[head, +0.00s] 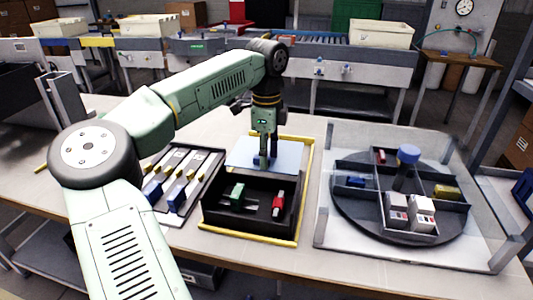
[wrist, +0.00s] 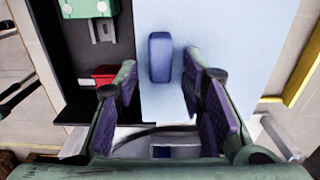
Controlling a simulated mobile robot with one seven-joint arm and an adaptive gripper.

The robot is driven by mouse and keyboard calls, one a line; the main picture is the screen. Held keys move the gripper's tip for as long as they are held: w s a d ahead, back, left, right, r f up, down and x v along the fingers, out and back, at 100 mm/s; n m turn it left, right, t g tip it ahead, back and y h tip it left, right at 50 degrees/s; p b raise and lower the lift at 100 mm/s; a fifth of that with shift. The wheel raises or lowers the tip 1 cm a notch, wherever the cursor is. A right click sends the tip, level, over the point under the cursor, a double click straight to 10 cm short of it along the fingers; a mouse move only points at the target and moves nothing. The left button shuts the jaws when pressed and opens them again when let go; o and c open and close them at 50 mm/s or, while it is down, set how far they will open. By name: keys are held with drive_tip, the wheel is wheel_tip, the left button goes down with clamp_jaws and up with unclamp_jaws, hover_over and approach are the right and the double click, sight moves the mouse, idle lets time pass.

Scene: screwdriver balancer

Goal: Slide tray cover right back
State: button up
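The tray cover (head: 243,150) is a light blue flat panel at the back of a black tray (head: 240,216). The front part of the tray is uncovered. A dark blue upright handle (wrist: 160,57) stands on the cover, which also fills the middle of the wrist view (wrist: 240,60). My gripper (head: 265,160) points down over the cover at the handle. In the wrist view my gripper (wrist: 160,68) is open, with one finger to each side of the handle and gaps showing. Whether the fingertips touch the cover I cannot tell.
A green item (head: 237,194) and a red item (head: 278,204) lie in the open tray. Yellow rails (head: 303,190) edge it. A rack of blue-handled tools (head: 178,190) is on the left. A clear-walled box with a round divided turntable (head: 345,212) is on the right.

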wheel_tip(320, 180, up, 12)
idle(0.4)
